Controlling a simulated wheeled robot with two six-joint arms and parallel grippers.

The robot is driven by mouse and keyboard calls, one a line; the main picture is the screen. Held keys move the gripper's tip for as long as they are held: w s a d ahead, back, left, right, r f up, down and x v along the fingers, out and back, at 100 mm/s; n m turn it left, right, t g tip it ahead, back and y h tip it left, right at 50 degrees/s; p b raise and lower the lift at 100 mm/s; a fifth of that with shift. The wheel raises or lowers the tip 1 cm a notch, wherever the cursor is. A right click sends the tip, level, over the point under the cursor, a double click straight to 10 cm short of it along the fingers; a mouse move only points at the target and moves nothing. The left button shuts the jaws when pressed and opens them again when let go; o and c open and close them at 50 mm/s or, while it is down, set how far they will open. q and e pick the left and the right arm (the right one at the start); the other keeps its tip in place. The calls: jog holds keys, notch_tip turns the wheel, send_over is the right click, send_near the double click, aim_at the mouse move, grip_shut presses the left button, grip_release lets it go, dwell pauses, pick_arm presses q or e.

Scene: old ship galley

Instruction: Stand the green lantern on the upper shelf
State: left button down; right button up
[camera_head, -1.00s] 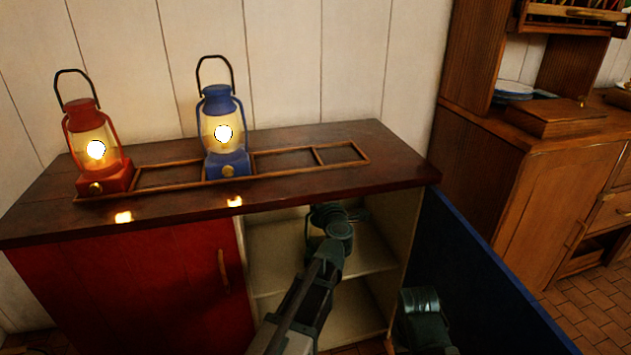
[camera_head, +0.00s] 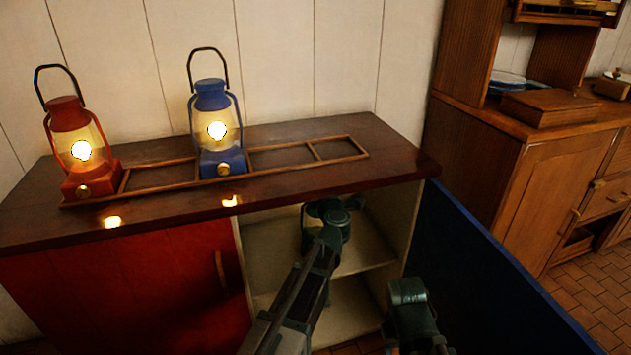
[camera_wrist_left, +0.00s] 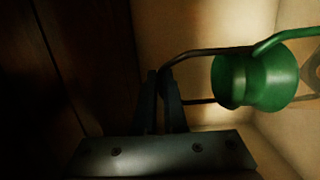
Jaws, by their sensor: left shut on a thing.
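The green lantern shows in the left wrist view (camera_wrist_left: 255,82), where its green cap and part of its wire handle are visible inside the pale cabinet and its lower part is cut off. My left gripper (camera_wrist_left: 170,98) is shut on the dark handle, with the cap to the right of the fingers. In the head view my left arm reaches into the open cabinet under the countertop, and its wrist hides most of what it holds. The shelf (camera_head: 366,254) is a pale board inside that cabinet. My right gripper cannot be made out.
A lit red lantern (camera_head: 70,116) and a lit blue lantern (camera_head: 211,94) stand on the countertop (camera_head: 385,150) at a slotted wooden rack (camera_head: 338,157). The red door (camera_head: 130,285) is shut. The blue door (camera_head: 475,270) stands open at right, beside my right arm.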

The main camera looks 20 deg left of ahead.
pick_arm(q)
jog(key=shift+f, duration=0.15)
jog(key=shift+f, duration=0.15)
jog(key=c, duration=1)
grip_release()
jog(key=shift+r, duration=0.25)
jog(key=v, duration=1.2)
jog(key=shift+d+f, duration=0.1)
